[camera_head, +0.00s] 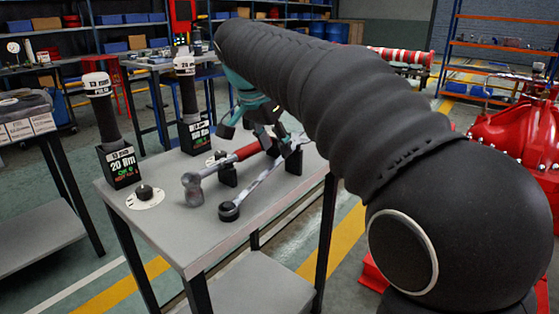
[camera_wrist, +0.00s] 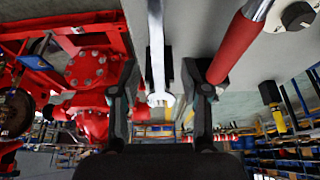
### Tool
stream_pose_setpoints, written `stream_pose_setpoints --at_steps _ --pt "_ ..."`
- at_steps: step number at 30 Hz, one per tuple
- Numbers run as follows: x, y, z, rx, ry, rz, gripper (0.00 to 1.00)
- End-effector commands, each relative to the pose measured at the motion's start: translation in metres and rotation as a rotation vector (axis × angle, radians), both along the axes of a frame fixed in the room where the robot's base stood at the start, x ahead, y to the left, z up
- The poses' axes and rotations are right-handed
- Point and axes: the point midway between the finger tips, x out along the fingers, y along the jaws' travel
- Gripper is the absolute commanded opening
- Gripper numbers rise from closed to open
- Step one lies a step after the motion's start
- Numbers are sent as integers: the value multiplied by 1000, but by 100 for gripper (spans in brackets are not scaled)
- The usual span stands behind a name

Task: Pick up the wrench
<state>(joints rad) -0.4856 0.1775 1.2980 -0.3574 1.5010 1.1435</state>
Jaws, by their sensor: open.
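The wrench (camera_head: 259,179) is a long silver bar lying diagonally on the grey workbench (camera_head: 165,232), its near end at a round black piece. In the wrist view the wrench (camera_wrist: 157,45) runs between my gripper's two dark fingers, its open-ended head pointing toward the palm. My gripper (camera_wrist: 161,75) is open, with a gap on each side of the wrench. In the head view my gripper (camera_head: 268,132) is over the far end of the wrench, partly hidden by my arm. I cannot tell whether a finger touches it.
A hammer (camera_head: 247,152) with a red handle lies close beside the wrench; its handle (camera_wrist: 236,48) is near the right finger. Black support blocks (camera_head: 294,162) stand by the tools. Two labelled torch-like units (camera_head: 118,165) stand at the bench's left. Red machinery (camera_head: 515,135) is at right.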

Motion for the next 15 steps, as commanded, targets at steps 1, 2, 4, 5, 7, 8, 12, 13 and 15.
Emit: stream_pose_setpoints --at_steps 1,2,4,5,7,8,12,13,15 --pt "1 -2 -5 -2 2 -1 46" --pt "2 -3 -8 -2 4 -2 46" --pt "5 -6 -17 -2 3 -2 46" --pt "6 -8 -22 -2 4 -3 46" --pt "9 -10 -31 -1 4 -2 46" --pt "10 -11 -34 -2 4 -2 46" --pt "14 -13 -45 -2 2 -1 46" --pt "14 -14 -46 -1 2 -1 46" --pt "15 -14 -47 -1 2 -1 46"
